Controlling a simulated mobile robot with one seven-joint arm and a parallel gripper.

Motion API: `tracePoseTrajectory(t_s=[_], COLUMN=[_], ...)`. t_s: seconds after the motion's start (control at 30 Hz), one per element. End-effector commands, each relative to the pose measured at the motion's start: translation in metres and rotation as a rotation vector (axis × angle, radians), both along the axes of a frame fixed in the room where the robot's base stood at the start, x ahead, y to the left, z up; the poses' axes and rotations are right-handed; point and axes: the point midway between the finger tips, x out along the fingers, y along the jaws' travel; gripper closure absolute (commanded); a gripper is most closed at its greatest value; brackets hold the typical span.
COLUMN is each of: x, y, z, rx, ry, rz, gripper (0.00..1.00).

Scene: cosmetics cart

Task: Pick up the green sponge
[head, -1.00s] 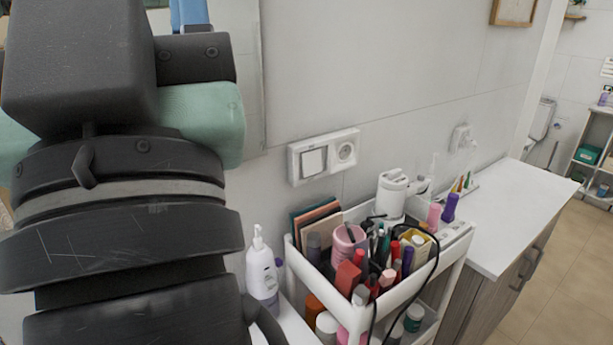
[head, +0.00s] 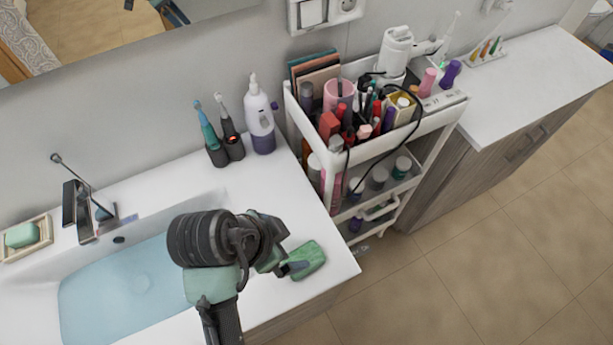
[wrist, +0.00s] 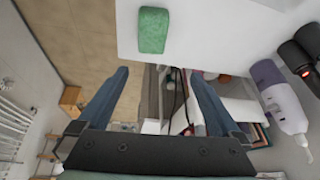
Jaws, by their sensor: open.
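The green sponge (head: 308,260) lies on the white counter by the sink, close to its front right corner. In the wrist view the sponge (wrist: 153,30) shows whole, near the counter edge, beyond my fingertips and not between them. My gripper (wrist: 160,73) is open and empty, its two blue-grey fingers spread wide. In the head view my gripper (head: 286,267) is over the counter at the sponge's left side and hides a little of it. I cannot tell the height gap between them.
The sink basin (head: 130,285) is left of my arm. A green soap bar (head: 21,235) sits in a dish at far left. A lotion bottle (head: 261,120) and electric toothbrushes (head: 215,140) stand at the wall. A full cosmetics cart (head: 440,108) stands right of the counter.

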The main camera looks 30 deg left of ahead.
Motion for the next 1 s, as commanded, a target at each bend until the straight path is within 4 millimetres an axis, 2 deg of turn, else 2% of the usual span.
tracePoseTrajectory(t_s=[0.03, 0.13, 0.4, 0.77, 1.0], x=[-0.012, -0.018, -0.002, 0.008, 0.018], y=[-0.003, -0.008, -0.018, -0.02, -0.022], z=[-0.005, -0.019, -0.065, -0.091, -0.12], rx=[-0.021, -0.039, -0.038, -0.036, -0.035], ry=[0.034, 0.063, 0.064, 0.06, 0.06], rz=[-0.017, -0.039, -0.042, -0.039, -0.04], gripper=[0.0, 0.0, 0.0, 0.0, 0.0])
